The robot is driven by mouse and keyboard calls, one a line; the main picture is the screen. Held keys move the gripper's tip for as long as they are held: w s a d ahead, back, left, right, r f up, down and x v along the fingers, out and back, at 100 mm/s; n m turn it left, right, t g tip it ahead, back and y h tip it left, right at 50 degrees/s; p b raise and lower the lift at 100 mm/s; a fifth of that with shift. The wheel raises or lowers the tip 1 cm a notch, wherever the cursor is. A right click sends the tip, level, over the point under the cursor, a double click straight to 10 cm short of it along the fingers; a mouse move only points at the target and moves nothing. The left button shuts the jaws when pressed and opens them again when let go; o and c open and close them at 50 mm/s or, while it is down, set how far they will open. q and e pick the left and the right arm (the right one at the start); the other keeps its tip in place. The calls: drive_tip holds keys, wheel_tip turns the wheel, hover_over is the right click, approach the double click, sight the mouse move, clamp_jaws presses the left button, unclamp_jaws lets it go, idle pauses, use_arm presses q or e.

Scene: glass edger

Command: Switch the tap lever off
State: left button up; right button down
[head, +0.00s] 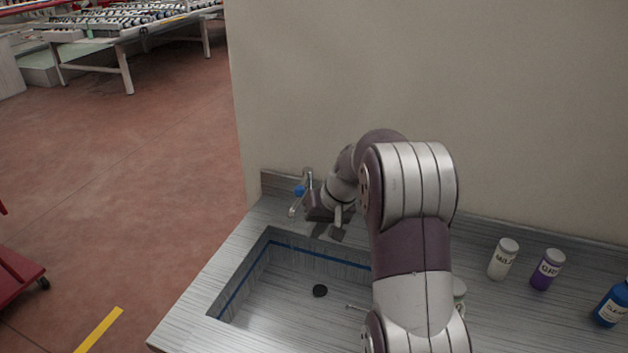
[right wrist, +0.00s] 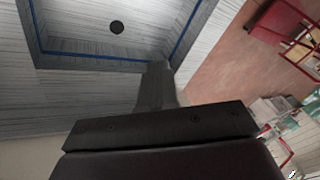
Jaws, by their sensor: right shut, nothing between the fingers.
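The metal tap (head: 295,208) stands at the back left corner of the sink, with a blue part (head: 299,190) near its top. I cannot clearly make out which way its lever points. My right gripper (head: 338,230) is just right of the tap, over the sink's back rim, with its fingers pointing down. It is shut and empty, and appears apart from the tap. The shut fingers also show in the right wrist view (right wrist: 156,82), where the tap is not seen. My left gripper is not in view.
The sink (head: 245,278) has a dark drain (head: 320,291) and a blue line on its walls. A white bottle (head: 502,260), a purple bottle (head: 547,270) and a blue bottle (head: 613,304) stand on the right of the counter. A wall rises behind. Open floor lies left.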

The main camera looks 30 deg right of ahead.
sight(303, 183)
drive_tip(key=w+d+r+t+p, duration=0.1)
drive_tip(key=w+d+r+t, duration=0.15)
drive_tip(key=d, duration=0.45)
drive_tip(key=w+d+r+t, duration=0.1)
drive_tip(key=w+d+r, duration=0.2)
drive_tip(key=d, duration=0.3)
use_arm(q)
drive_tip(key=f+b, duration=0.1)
drive_tip(key=b, duration=0.1)
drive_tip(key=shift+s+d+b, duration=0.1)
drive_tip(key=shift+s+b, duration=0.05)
drive_tip(key=shift+b, duration=0.25)
use_arm(e)
drive_tip(key=w+a+f, duration=0.5)
drive_tip(key=w+f, duration=0.1)
drive_tip(key=w, duration=0.2)
drive_tip(key=shift+a+f+m+y, duration=0.15)
drive_tip(key=shift+a+m+y, duration=0.15)
